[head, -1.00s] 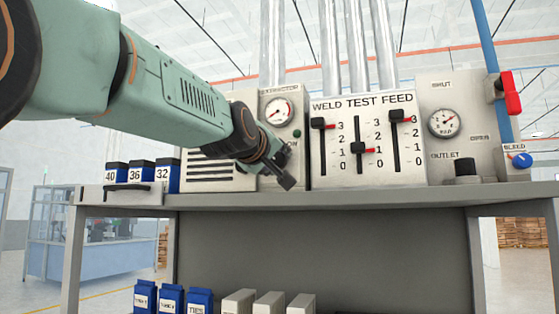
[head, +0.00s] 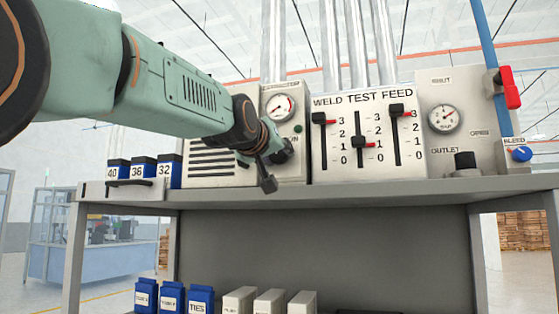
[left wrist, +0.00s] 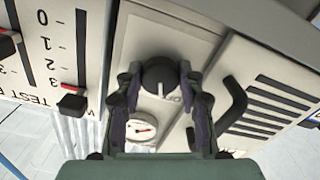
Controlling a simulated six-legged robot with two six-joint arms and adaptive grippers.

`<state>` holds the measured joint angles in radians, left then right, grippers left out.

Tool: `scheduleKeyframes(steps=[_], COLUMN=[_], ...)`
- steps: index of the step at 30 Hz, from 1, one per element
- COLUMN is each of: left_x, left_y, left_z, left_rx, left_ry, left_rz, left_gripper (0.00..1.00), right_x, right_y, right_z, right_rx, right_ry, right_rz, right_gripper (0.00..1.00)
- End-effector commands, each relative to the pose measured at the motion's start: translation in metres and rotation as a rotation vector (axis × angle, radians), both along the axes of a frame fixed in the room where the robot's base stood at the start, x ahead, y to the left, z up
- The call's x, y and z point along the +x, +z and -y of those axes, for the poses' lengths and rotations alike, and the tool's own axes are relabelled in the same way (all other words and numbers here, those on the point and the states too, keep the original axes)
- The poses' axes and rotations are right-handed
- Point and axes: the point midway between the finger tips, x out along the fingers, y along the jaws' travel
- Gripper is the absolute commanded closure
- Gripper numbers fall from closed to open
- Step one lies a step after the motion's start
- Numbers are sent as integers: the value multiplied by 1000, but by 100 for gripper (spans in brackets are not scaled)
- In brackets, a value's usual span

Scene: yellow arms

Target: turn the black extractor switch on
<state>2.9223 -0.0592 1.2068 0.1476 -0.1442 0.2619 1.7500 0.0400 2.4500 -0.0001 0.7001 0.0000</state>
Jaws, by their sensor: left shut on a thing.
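The black extractor switch (left wrist: 159,77) is a round knob with a white mark, on a pale panel (left wrist: 190,35) below a round gauge. My left gripper (left wrist: 157,85) is around the knob, a finger on each side, shut on it. In the head view my left gripper (head: 281,152) is at the lower part of the extractor panel (head: 299,172) and hides the knob. The word OFF is partly readable beside the knob in the left wrist view. My right gripper is not in view.
The weld test feed panel (head: 348,172) with black sliders stands just right of the extractor panel. A louvred box with a dark handle (left wrist: 233,100) is close on the other side. Blue boxes (head: 143,171) stand on the bench (head: 330,192) at left.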

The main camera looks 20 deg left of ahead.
Motion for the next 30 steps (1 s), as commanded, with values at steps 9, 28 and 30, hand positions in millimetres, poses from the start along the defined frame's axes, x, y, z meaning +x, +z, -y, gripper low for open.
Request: scheduleKeyframes(steps=[9,28,30], left_x=[0,0,0], left_y=[-3,-2,-2], left_z=[0,-1,-1], left_rx=[302,878,930], left_ry=[-1,-2,-2], left_rz=[8,27,29], left_gripper=[94,94,94], right_x=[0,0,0], right_y=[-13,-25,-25], right_z=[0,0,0], right_rx=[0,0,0], right_ry=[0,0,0], right_rz=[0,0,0], right_gripper=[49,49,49])
